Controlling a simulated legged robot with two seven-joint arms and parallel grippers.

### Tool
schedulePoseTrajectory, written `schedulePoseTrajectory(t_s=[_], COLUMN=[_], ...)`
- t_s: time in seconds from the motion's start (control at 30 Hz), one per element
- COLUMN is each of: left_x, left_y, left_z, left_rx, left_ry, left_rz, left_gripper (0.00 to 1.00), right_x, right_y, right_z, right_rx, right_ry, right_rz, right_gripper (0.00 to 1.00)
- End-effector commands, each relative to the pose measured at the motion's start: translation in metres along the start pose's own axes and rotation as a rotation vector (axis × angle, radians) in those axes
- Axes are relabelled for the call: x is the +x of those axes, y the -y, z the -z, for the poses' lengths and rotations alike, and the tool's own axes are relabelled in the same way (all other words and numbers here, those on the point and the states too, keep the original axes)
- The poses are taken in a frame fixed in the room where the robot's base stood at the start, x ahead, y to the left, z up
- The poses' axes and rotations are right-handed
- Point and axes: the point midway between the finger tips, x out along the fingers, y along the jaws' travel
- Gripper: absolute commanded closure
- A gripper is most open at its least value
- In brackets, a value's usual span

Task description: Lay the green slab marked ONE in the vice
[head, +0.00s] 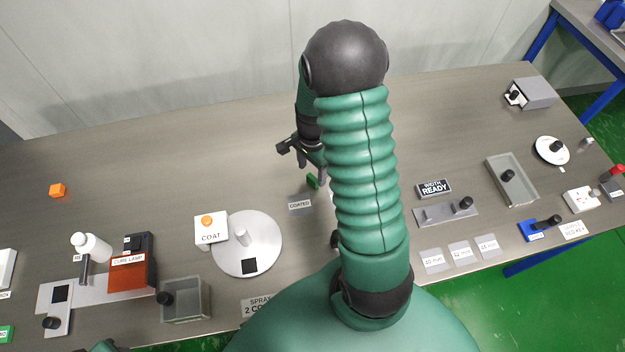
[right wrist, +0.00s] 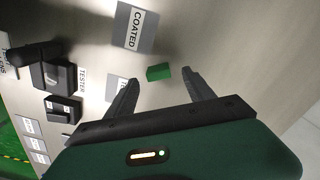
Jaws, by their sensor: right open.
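A small green slab (head: 313,181) lies on the table beside the COATED label, partly hidden by my right arm. It also shows in the right wrist view (right wrist: 159,72), between and just beyond the fingertips; no marking is readable on it. My right gripper (head: 306,164) is open and empty, apart from the slab. Nothing in view is labelled as the vice; a blue fixture with a black handle (head: 538,229) at the right front and a grey fixture with a black knob (head: 445,214) are possible. My left gripper is not clearly in view.
The COATED label (head: 300,204) lies near the slab. A white disc (head: 262,262), a COAT box (head: 211,228) and a CURE LAMP unit (head: 132,275) stand to the left. A WIDTH READY sign (head: 434,188) and grey tray (head: 517,190) stand right. The table's back middle is clear.

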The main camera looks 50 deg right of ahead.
Motion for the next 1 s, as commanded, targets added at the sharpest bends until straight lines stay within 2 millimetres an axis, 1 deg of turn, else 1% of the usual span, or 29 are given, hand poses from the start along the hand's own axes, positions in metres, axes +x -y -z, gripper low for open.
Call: schedulePoseTrajectory(t_s=[0.1, 0.2, 0.3, 0.47, 0.93, 1.0], left_x=[-0.002, -0.001, -0.001, -0.001, -0.001, -0.001], left_y=[0.000, 0.000, 0.000, 0.000, 0.000, 0.000], left_z=[0.000, 0.000, 0.000, 0.000, 0.000, 0.000], left_rx=[0.000, 0.000, 0.000, 0.000, 0.000, 0.000], left_ry=[0.000, 0.000, 0.000, 0.000, 0.000, 0.000], left_rz=[0.000, 0.000, 0.000, 0.000, 0.000, 0.000], left_gripper=[0.64, 0.64, 0.64, 0.64, 0.64, 0.64], right_x=[0.023, 0.037, 0.041, 0.041, 0.041, 0.041], right_y=[-0.002, -0.001, -0.001, -0.001, 0.000, 0.000], right_z=[0.006, 0.005, 0.004, 0.005, 0.006, 0.006], right_rx=[0.003, 0.001, 0.000, 0.000, 0.000, 0.000], right_ry=[0.003, 0.001, -0.001, -0.001, -0.001, -0.001], right_rz=[-0.004, -0.003, 0.000, 0.000, 0.000, 0.000], right_gripper=[0.38, 0.38, 0.38, 0.38, 1.00, 1.00])
